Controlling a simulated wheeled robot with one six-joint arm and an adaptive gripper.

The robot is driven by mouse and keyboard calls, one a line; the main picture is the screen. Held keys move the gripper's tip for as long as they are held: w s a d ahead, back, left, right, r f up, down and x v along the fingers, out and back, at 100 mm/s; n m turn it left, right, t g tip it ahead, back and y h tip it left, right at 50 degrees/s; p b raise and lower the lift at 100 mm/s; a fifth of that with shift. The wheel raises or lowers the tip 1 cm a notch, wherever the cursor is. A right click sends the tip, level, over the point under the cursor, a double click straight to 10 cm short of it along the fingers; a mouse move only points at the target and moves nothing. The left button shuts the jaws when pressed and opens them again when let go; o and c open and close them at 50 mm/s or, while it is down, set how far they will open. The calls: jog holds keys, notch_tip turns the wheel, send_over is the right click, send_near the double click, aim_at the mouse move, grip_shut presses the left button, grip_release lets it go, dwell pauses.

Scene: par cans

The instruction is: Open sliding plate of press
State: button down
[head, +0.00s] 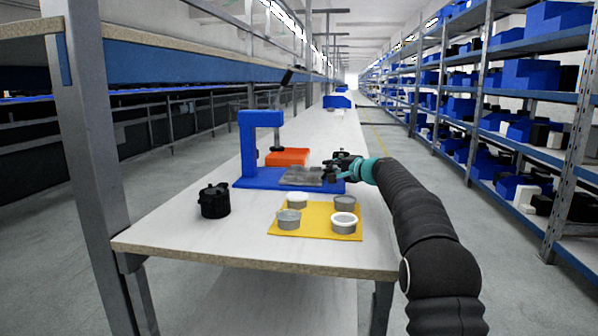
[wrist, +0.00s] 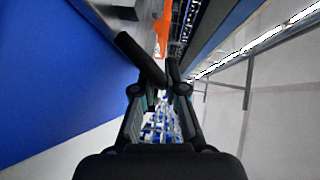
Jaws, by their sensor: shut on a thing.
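The blue press (head: 248,148) stands on the bench with an upright frame, a top arm and a flat base. A grey sliding plate (head: 302,176) lies flat on the base, below the dark ram. My gripper (head: 336,170) is at the plate's right side, at the right end of the base. In the wrist view, a dark rod (wrist: 138,57), which looks like the plate's handle, reaches between the fingers of my gripper (wrist: 160,88). The fingers are shut on it. The exact contact is hard to see in the head view.
A yellow tray (head: 316,228) with several round cans stands in front of the press. A black knobbed part (head: 214,200) is at the left on the bench (head: 180,236). An orange bin (head: 288,157) is behind the press. Shelves (head: 490,90) stand across the aisle at right.

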jog(key=d, duration=0.3)
jog(key=shift+s+d, duration=0.15)
jog(key=c, duration=1.5)
grip_release()
jog(key=shift+a, duration=0.35)
jog(key=shift+d, duration=0.1)
jog(key=v, duration=1.1)
jog(key=shift+s+d+r, duration=0.1)
jog(key=shift+s+d, duration=0.1)
jog(key=shift+s, duration=0.15)
